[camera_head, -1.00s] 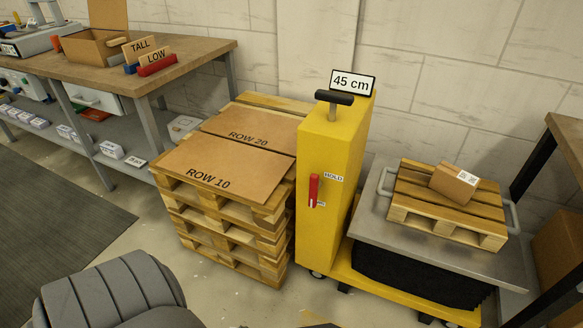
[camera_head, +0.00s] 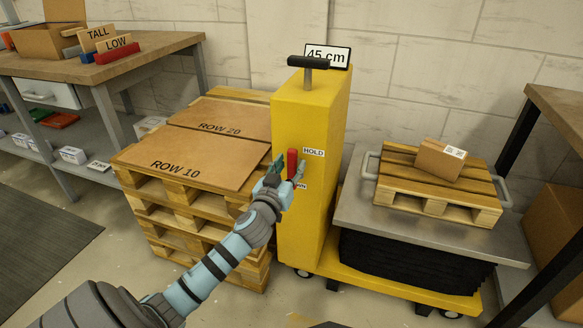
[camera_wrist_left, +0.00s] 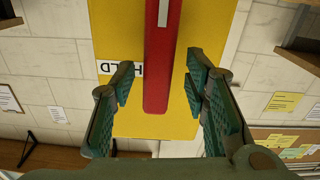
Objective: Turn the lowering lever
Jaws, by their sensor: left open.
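The red lowering lever (camera_head: 292,161) is on the front of the yellow lift column (camera_head: 315,110). It stands upright beside the HOLD label (camera_head: 314,152); a lower label, partly hidden by my gripper, shows only "WN". My left gripper (camera_head: 288,172) is at the lever, its fingers open on either side of it. In the left wrist view, which is upside down, the red lever (camera_wrist_left: 158,70) lies between the two open fingers (camera_wrist_left: 160,84), with gaps on both sides. My right gripper is out of view.
A sign reading 45 cm (camera_head: 328,55) and a black handle (camera_head: 307,62) top the column. The lift platform (camera_head: 365,215) at right bears a pallet (camera_head: 400,188) with a carton (camera_head: 440,158). Stacked pallets (camera_head: 195,215) with ROW sheets stand close at left. A workbench (camera_head: 140,52) is behind.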

